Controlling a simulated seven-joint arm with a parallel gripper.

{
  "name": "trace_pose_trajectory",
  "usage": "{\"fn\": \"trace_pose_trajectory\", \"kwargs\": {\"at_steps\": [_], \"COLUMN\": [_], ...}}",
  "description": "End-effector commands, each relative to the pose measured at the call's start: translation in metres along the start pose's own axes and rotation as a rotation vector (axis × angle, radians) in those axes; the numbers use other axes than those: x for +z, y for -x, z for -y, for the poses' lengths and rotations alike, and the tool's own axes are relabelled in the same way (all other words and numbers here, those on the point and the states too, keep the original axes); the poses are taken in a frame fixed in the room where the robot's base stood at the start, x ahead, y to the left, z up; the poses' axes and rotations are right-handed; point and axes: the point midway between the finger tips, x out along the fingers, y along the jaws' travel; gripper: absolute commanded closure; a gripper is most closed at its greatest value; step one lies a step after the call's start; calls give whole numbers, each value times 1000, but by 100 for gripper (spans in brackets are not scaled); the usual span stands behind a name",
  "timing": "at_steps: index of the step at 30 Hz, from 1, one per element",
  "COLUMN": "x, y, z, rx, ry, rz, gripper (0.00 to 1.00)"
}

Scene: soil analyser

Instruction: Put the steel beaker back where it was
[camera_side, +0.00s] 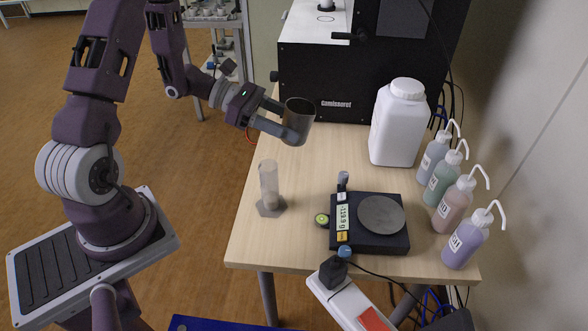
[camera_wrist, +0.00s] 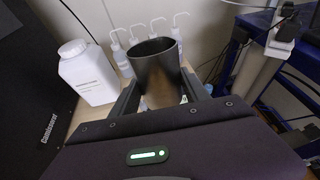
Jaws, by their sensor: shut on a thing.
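The steel beaker (camera_side: 299,115) is a dark grey metal cup, held upright or slightly tilted above the back left part of the table, in front of the black machine. My gripper (camera_side: 284,121) is shut on it, with one finger on each side. In the wrist view the beaker (camera_wrist: 158,72) stands between the two fingers with its open top showing. I cannot see what is inside it. The balance (camera_side: 369,222) has a bare round steel plate (camera_side: 381,214) and a lit display reading about -129.9 g.
A clear cylinder (camera_side: 268,185) on a hexagonal foot stands at the table's left edge. A white jug (camera_side: 398,124) and several wash bottles (camera_side: 464,208) line the right side. The black machine (camera_side: 365,75) fills the back. The table (camera_side: 311,170) is clear between cylinder and jug.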

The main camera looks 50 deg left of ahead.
Motion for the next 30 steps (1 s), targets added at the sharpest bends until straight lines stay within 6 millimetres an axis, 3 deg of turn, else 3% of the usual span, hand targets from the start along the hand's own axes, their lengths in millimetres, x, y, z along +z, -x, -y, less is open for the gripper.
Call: {"fn": "trace_pose_trajectory", "kwargs": {"at_steps": [2, 5, 11, 15, 18, 22, 30], "x": [3, -2, -41, -82, -108, -130, -183], "y": [-12, -18, -28, -29, -25, -22, -39], "z": [4, -9, -86, -146, -176, -195, -201], "rx": [8, 45, 224, 406, 521, 603, 617], "ry": [3, 12, 43, 79, 104, 123, 124], "rz": [-5, 4, 81, 148, 182, 202, 204], "gripper": [95, 95, 95, 95, 95, 95, 95]}}
